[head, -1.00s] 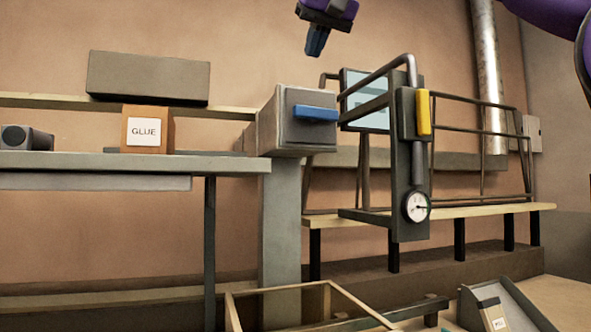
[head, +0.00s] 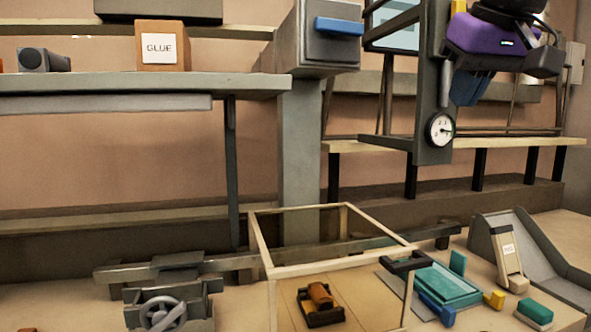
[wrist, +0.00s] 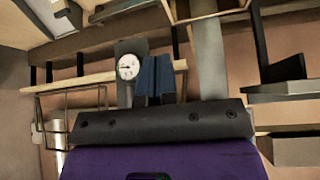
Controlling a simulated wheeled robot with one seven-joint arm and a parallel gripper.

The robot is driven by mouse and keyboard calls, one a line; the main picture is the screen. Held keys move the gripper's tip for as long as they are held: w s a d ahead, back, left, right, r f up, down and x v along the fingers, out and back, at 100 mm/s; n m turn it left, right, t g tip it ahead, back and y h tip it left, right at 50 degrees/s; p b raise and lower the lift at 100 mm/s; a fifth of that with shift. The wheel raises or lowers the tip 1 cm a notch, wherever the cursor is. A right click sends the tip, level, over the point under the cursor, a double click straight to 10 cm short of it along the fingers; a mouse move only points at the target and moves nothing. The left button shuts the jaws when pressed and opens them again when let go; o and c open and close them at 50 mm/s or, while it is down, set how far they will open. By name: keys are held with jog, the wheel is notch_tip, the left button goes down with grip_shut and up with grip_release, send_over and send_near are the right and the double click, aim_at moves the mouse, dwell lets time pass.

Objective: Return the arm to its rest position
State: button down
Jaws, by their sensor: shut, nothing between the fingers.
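My gripper (head: 470,87) is at the upper right of the head view, a purple body with blue fingers that point down. It hangs in front of the grey panel that carries a round white gauge (head: 440,129). In the wrist view the blue fingers (wrist: 155,78) are together with nothing between them. The gauge also shows there, just left of the fingers (wrist: 128,67).
A grey box with a blue handle (head: 338,27) stands left of the gripper. A GLUE box (head: 162,47) sits on the left shelf (head: 120,86). Below are an open wooden-framed box (head: 262,240), a teal tray (head: 447,285) and a grey sloped holder (head: 540,250).

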jog(key=s+d+f, duration=0.2)
jog(key=s+f, duration=0.2)
jog(key=f, duration=0.3)
jog(key=s+d+f+m+g, duration=0.1)
jog(key=s+f, duration=0.3)
jog(key=f, duration=0.4)
jog(key=s+d+f, duration=0.3)
jog(key=s+f, duration=0.2)
jog(key=f, duration=0.3)
jog(key=shift+d+g+h, duration=0.3)
jog(key=shift+d, duration=0.1)
jog(key=shift+s, duration=0.1)
